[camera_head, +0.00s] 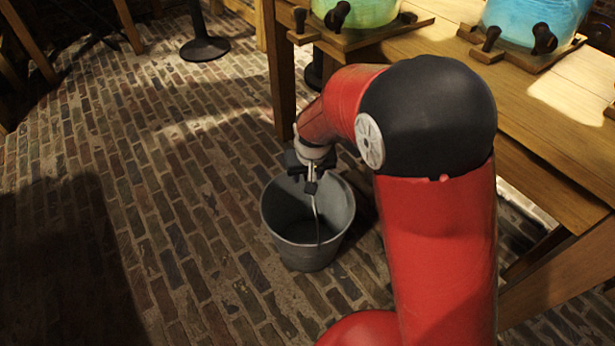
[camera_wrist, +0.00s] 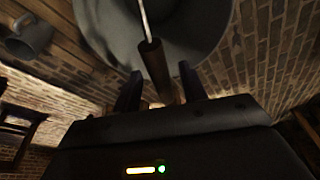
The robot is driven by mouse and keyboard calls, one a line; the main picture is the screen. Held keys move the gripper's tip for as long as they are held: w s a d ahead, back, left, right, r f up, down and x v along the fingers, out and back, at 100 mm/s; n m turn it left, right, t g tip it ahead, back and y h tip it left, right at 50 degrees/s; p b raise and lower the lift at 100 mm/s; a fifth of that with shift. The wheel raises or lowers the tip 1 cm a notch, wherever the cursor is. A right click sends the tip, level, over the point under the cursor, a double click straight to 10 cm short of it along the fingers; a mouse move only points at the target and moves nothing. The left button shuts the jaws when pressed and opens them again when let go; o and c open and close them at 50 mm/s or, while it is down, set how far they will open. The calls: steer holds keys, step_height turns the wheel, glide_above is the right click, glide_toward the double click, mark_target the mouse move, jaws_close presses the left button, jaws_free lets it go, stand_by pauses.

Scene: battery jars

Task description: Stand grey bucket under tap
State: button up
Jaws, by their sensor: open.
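The grey bucket (camera_head: 283,222) stands upright on the brick floor, next to the wooden table; its grey body also fills the top of the wrist view (camera_wrist: 110,30). Its wire handle (camera_head: 316,212) is raised and has a brown grip (camera_wrist: 158,72). My gripper (camera_head: 311,178) is above the bucket, pointing down at the handle. In the wrist view the jaws (camera_wrist: 160,88) are open, one finger on each side of the brown grip. I cannot tell whether they touch it. No tap can be made out for certain.
The table (camera_head: 450,60) holds a green jar (camera_head: 368,10) and a blue jar (camera_head: 535,18) on boards with dark fittings. A table leg (camera_head: 281,80) stands behind the bucket. Brick floor (camera_head: 150,200) is clear to the left. A grey mug-like vessel (camera_wrist: 30,36) shows in the wrist view.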

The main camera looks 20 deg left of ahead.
steer(key=p+v, duration=0.1)
steer(key=v, duration=0.7)
steer(key=shift+s+r, duration=0.1)
steer(key=shift+r, duration=0.2)
steer(key=shift+d, duration=0.1)
steer(key=s+d+r+m+t, duration=0.1)
steer(key=s+d+r, duration=0.1)
steer(key=d+r, duration=0.45)
steer(key=s+d+r+m, duration=0.2)
steer(key=d+r, duration=0.2)
steer(key=d, duration=0.5)
steer(key=s+d+r+m+t+h, duration=0.1)
steer(key=s+d+r+m, duration=0.1)
steer(key=s+d, duration=1)
steer(key=shift+s+d+r+t, duration=0.2)
steer(key=shift+s+d+t, duration=0.15)
steer(key=shift+s, duration=0.7)
